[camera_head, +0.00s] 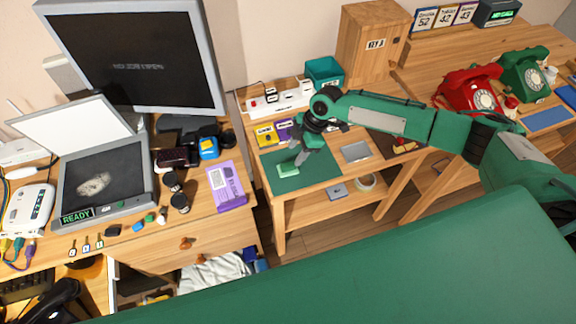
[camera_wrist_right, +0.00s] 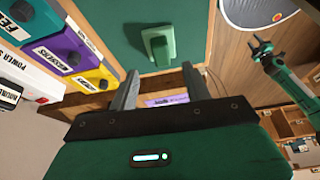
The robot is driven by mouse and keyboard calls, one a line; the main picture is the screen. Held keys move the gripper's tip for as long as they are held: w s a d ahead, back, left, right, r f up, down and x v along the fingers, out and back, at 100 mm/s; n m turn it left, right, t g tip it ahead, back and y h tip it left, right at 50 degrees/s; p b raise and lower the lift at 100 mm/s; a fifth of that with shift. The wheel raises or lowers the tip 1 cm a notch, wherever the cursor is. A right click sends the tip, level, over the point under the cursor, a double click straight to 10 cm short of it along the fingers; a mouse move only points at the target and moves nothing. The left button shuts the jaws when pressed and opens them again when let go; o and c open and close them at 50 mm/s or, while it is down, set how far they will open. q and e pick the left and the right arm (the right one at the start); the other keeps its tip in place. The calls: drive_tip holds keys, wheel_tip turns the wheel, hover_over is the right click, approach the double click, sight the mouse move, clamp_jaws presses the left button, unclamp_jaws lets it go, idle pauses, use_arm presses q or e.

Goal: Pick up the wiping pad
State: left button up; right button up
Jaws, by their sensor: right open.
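The wiping pad is most likely the small light-green block (camera_head: 288,169) lying on the dark green mat (camera_head: 310,177) of the middle desk. In the right wrist view it appears as a green block with a raised part (camera_wrist_right: 157,43). My right gripper (camera_head: 300,152) is just above it, pointing down. Its two fingers (camera_wrist_right: 160,84) are apart with nothing held between them, and the block is beyond the tips.
Yellow (camera_head: 266,135) and purple (camera_head: 284,129) boxes sit behind the mat, near a white power strip (camera_head: 280,98). A grey plate (camera_head: 356,152) lies to its right. A scanner (camera_head: 105,180) and monitor (camera_head: 140,55) fill the left desk. Red (camera_head: 468,88) and green phones (camera_head: 524,72) stand right.

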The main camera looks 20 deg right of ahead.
sight(289, 164)
drive_tip(key=p+x, duration=0.2)
drive_tip(key=x, duration=0.2)
drive_tip(key=shift+s+a+f, duration=0.1)
drive_tip(key=shift+a+f, duration=0.1)
drive_tip(key=shift+f, duration=0.1)
drive_tip(key=shift+a+f, duration=0.15)
drive_tip(key=shift+f, duration=0.35)
clamp_jaws()
